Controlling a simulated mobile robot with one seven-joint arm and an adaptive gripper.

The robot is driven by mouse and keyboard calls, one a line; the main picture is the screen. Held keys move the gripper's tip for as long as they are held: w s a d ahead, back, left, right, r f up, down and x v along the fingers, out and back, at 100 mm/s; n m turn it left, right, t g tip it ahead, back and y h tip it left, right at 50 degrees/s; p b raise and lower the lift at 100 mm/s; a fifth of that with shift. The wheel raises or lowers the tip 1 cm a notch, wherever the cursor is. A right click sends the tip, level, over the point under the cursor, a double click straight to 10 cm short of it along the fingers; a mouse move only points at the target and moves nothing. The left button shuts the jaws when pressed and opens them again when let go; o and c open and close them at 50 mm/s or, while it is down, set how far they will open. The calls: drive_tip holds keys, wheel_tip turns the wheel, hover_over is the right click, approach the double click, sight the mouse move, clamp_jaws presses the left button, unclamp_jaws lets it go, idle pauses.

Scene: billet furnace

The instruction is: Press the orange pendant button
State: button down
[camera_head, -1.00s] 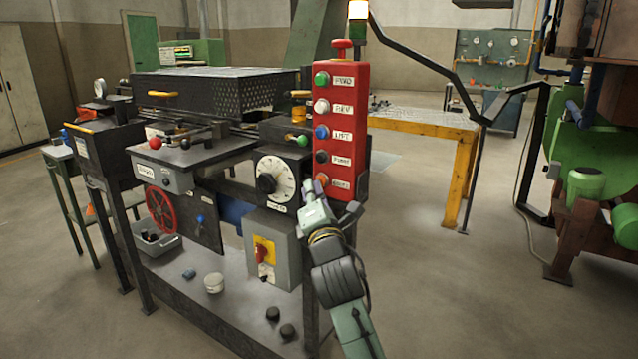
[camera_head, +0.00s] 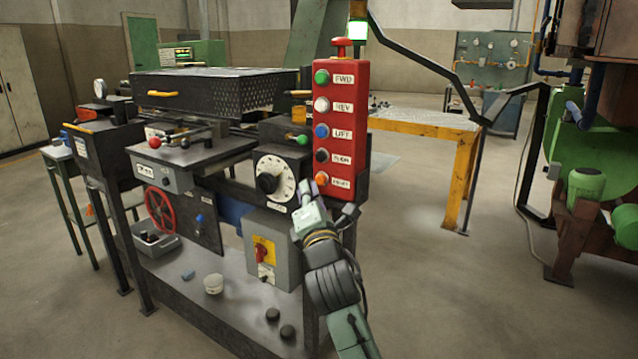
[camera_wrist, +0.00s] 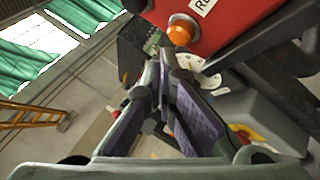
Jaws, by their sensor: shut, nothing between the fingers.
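The red pendant (camera_head: 340,130) stands upright at the machine's right end, with a column of coloured buttons. The orange button (camera_head: 321,178) is the lowest on it, beside a white label. In the wrist view the orange button (camera_wrist: 182,29) sticks out of the red face at the top, beyond the fingertips. My gripper (camera_head: 309,188) is just below and left of the orange button in the head view. In the wrist view its fingers (camera_wrist: 163,62) are together with nothing between them. The tips appear close to the button but apart from it.
A white dial (camera_head: 276,181) sits left of the pendant. A grey switch box (camera_head: 272,248) with a red handle is below it. A bench shelf (camera_head: 235,300) holds small parts. A yellow-framed table (camera_head: 462,170) stands behind right.

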drive_tip(key=s+a, duration=0.1)
drive_tip(key=s, duration=0.1)
drive_tip(key=s+a+b, duration=0.1)
drive_tip(key=s+a, duration=0.1)
idle(0.6)
idle(0.5)
